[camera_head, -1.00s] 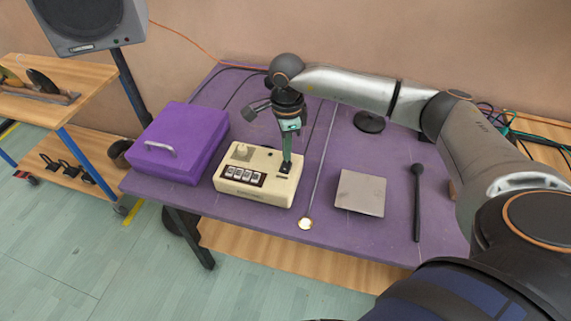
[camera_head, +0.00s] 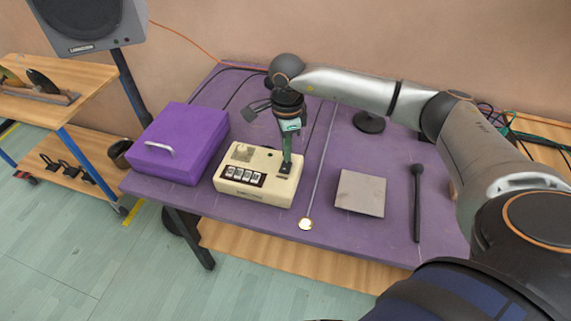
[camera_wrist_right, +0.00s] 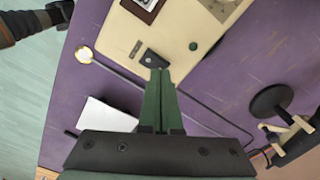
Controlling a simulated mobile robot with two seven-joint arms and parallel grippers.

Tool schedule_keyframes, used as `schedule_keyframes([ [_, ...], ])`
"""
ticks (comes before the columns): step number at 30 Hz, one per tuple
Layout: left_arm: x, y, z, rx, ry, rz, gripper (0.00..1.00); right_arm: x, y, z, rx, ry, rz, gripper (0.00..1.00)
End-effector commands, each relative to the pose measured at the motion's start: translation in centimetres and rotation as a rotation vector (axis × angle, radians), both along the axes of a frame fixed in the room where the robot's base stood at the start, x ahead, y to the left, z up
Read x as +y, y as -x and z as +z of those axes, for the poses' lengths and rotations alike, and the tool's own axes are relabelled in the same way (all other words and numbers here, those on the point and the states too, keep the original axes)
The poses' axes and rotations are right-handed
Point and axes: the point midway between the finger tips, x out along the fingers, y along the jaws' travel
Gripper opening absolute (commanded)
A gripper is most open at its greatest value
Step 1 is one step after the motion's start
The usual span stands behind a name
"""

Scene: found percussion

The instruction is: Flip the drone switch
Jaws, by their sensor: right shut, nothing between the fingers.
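A cream box (camera_head: 238,189) with a panel of several white switches (camera_head: 243,176) and a knob (camera_head: 242,150) stands on the purple table. A small black switch plate (camera_head: 284,171) is at the right of its top; it also shows in the right wrist view (camera_wrist_right: 151,58). My right gripper (camera_head: 286,160) points down at this plate, shut and empty. In the right wrist view its green fingertips (camera_wrist_right: 160,73) are together at the plate's edge. I cannot tell whether they touch it or which way the switch is set. My left gripper is not in view.
A purple case (camera_head: 178,145) stands left of the box. A thin rod with a round end (camera_head: 305,224), a metal plate (camera_head: 361,194) and a black mallet (camera_head: 417,205) lie to the right. A speaker (camera_head: 88,22) stands behind left.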

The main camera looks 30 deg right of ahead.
Motion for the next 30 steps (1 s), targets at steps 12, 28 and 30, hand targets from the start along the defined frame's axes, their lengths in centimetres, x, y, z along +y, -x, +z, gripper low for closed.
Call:
schedule_keyframes([
  [12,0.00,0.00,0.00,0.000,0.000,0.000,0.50,-0.01,0.00,0.00,0.000,0.000,0.000,0.00],
  [28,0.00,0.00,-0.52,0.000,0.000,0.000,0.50,-0.01,0.00,-0.67,0.000,0.000,0.000,0.00],
  [30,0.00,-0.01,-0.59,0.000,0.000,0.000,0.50,0.00,0.01,-0.77,0.000,0.000,0.000,0.00],
])
